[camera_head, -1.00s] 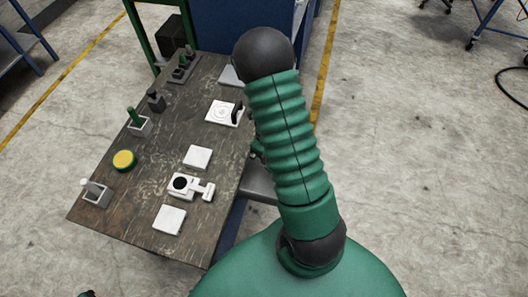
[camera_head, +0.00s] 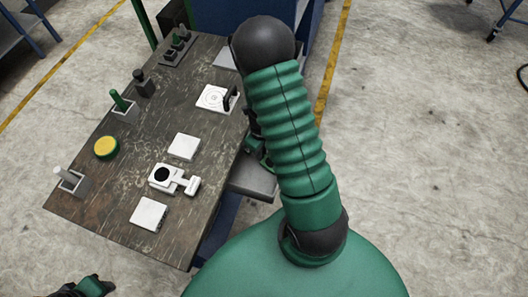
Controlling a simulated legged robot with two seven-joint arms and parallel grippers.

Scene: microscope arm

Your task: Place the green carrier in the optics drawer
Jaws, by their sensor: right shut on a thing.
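My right arm crosses the middle of the view and hides much of what lies behind it. Just left of it, my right gripper (camera_head: 252,147) shows only in part, dark and green, beside the table's right edge. It is shut, and the green carrier in it is mostly hidden, so I cannot make out its shape. The optics drawer (camera_head: 252,180) shows as a grey surface sticking out from under the table's right side, below the gripper. A dark and green part of my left gripper (camera_head: 84,288) shows at the bottom left; its jaws cannot be made out.
The dark worktop (camera_head: 110,190) holds a yellow button (camera_head: 107,148), white square plates (camera_head: 184,147), a white stage piece (camera_head: 163,175), a white plate with a black handle (camera_head: 215,98), and small holders with green or white pegs (camera_head: 118,101).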

